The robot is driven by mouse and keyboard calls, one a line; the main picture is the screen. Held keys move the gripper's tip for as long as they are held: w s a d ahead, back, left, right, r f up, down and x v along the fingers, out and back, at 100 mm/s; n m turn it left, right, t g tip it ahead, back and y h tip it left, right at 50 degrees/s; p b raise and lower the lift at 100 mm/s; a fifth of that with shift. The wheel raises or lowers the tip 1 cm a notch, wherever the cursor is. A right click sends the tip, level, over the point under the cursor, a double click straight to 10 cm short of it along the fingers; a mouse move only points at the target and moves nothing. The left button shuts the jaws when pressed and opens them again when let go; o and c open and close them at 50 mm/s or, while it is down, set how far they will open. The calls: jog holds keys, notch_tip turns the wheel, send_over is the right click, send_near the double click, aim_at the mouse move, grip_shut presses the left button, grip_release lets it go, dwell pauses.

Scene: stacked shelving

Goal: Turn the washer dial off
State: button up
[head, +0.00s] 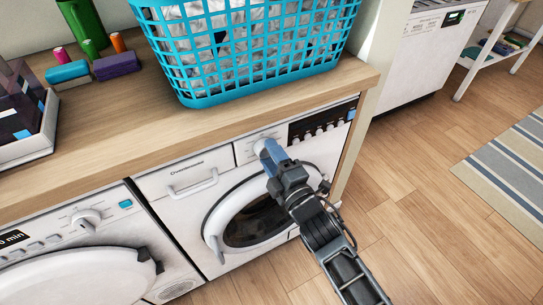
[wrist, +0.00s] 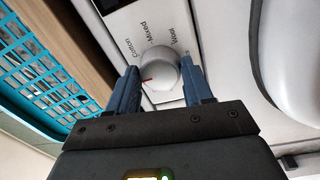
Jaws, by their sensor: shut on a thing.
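The washer (head: 158,183) is a white front-loader under the wooden counter, with a round door below its panel. In the wrist view its dial (wrist: 160,68) is a round white knob with a red mark pointing to the left. Labels reading Cotton, Mixed and Wool lie around the knob. My gripper (wrist: 160,66) has its blue fingers on either side of the knob, shut on it. In the head view my gripper (head: 267,150) reaches the panel, and its fingers hide most of the dial.
A second white machine (head: 85,257) with its own knob (head: 87,217) stands to the left. A turquoise laundry basket (head: 250,88) sits on the counter (head: 130,128) above the washer. A striped rug (head: 510,165) lies at right, with open wooden floor (head: 400,220) before it.

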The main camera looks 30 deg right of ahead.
jog(key=shift+f, duration=0.1)
jog(key=o, duration=1)
jog(key=shift+o, duration=0.2)
jog(key=shift+s, duration=0.1)
jog(key=s, duration=0.7)
jog(key=shift+s+f, duration=0.2)
jog(key=shift+s, duration=0.15)
jog(key=shift+s, duration=0.1)
jog(key=s+a+r+m+g, duration=0.2)
jog(key=s+m, duration=0.5)
jog(key=s, duration=1)
jog(key=s+d+r+m+g, duration=0.1)
jog(key=s+r+m+g, duration=0.1)
jog(key=s+r+m, duration=0.7)
jog(key=p+v, duration=0.1)
jog(key=v, duration=0.5)
jog(key=shift+d+f, duration=0.35)
jog(key=shift+d, duration=0.05)
